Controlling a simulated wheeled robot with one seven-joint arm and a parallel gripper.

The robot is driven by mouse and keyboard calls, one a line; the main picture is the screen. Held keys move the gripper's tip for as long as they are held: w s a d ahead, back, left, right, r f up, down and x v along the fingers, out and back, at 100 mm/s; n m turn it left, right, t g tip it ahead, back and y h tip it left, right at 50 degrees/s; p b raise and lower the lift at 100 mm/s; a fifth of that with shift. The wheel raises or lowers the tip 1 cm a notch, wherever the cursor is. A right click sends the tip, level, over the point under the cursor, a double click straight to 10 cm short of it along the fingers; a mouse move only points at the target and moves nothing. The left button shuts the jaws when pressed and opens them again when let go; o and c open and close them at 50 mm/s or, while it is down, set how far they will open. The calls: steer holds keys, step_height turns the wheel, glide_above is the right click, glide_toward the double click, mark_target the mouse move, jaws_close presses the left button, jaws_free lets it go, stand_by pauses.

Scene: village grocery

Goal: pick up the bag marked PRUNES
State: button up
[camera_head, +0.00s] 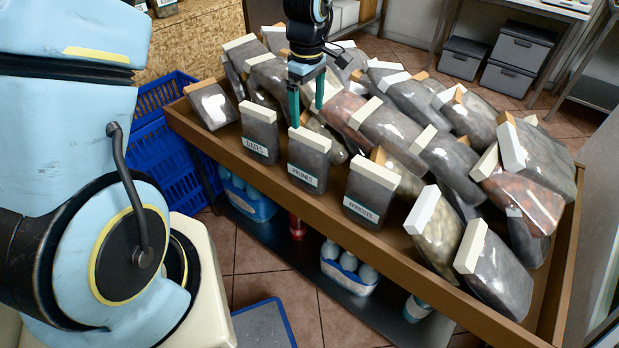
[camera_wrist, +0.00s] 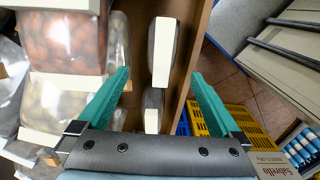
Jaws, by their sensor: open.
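The bag marked PRUNES (camera_head: 308,163) is a dark grey bag with a cream top strip and a white label. It stands upright at the front of the brown bin, between the DATES bag (camera_head: 260,133) and the APRICOTS bag (camera_head: 370,192). My gripper (camera_head: 307,116) is open and points down, its green fingers at the PRUNES bag's top strip or just behind it; contact cannot be told. In the wrist view my gripper (camera_wrist: 160,73) has two cream-topped bags between or near its fingers, a farther one (camera_wrist: 163,50) and a nearer one (camera_wrist: 153,110). Their labels are hidden there.
The brown bin (camera_head: 400,263) holds several more bags, many leaning, close behind and right of my gripper. Blue crates (camera_head: 160,150) stand left of the bin. A lower shelf (camera_head: 370,303) carries bottle packs. A yellow crate (camera_wrist: 250,125) shows in the wrist view.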

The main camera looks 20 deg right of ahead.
mark_target(309, 145)
steer(key=shift+s+d+f, duration=0.1)
steer(key=shift+d+f, duration=0.05)
steer(key=shift+f, duration=0.35)
step_height(309, 145, down, 4)
steer(key=shift+f+p, duration=0.15)
steer(key=shift+p, duration=0.3)
steer(key=f, duration=0.1)
steer(key=f+p, duration=0.1)
steer(key=f, duration=0.2)
steer(key=shift+s+f+p, duration=0.2)
steer(key=shift+s+p, duration=0.1)
steer(key=shift+p, duration=0.05)
steer(key=shift+f, duration=0.6)
steer(key=shift+c, duration=0.4)
jaws_close()
